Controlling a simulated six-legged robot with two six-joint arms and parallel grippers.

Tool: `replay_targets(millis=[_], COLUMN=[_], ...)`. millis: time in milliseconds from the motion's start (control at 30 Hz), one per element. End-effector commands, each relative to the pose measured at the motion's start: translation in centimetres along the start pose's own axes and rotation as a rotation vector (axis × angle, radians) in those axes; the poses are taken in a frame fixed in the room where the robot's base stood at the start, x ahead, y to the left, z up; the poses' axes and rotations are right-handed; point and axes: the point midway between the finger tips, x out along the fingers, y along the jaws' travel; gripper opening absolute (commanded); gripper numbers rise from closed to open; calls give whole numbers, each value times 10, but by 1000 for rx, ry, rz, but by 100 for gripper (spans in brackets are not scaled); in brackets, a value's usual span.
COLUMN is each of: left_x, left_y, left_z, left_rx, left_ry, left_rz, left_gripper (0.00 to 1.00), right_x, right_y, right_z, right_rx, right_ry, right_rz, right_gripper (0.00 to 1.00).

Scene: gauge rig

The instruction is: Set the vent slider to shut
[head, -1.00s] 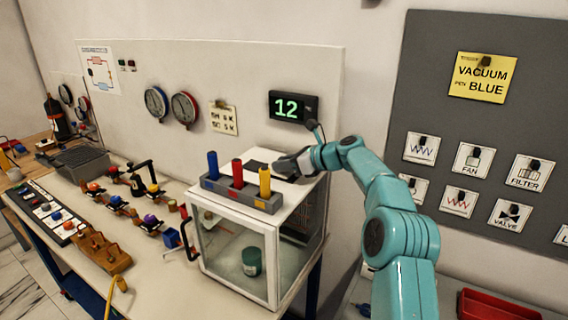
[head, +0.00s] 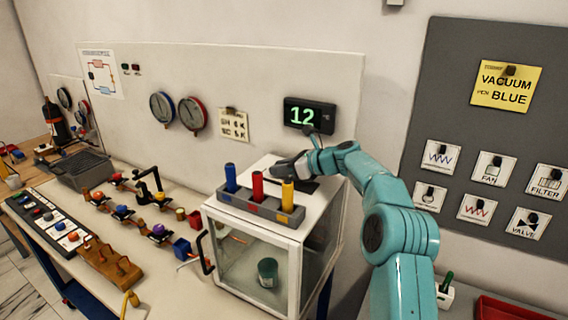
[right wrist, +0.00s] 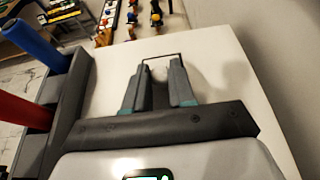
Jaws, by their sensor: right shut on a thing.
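The white cabinet (head: 262,215) has a glass front and a flat top. My right gripper (head: 282,168) is low over that top, behind the rack of coloured pegs, and is shut on what looks like the vent slider, mostly hidden by the fingers. In the right wrist view the two fingers (right wrist: 160,78) reach down to the white top, with a thin dark outline just beyond their tips. A dark flat patch lies on the top beside the gripper, between it and the yellow peg. The slider's exact position is unclear. My left gripper is out of view.
A grey rack (head: 258,207) with blue, red and yellow pegs stands along the cabinet top's front edge, close to my gripper. A display (head: 309,116) reading 12 is on the wall behind. A green jar (head: 268,272) sits inside the cabinet. Valves line the bench at left.

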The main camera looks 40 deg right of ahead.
Motion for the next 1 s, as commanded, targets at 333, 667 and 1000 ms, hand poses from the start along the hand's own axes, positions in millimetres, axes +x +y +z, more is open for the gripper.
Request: replay_targets(millis=[333,667,1000], left_x=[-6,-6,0], left_y=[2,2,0], left_z=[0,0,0], left_rx=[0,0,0], left_ry=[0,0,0], left_rz=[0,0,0], left_gripper=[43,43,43], right_x=[5,3,-10], right_y=[3,1,0], right_z=[-2,-1,-1], right_rx=[3,2,1], right_ry=[4,2,1], right_rz=[9,4,0], right_gripper=[0,50,50])
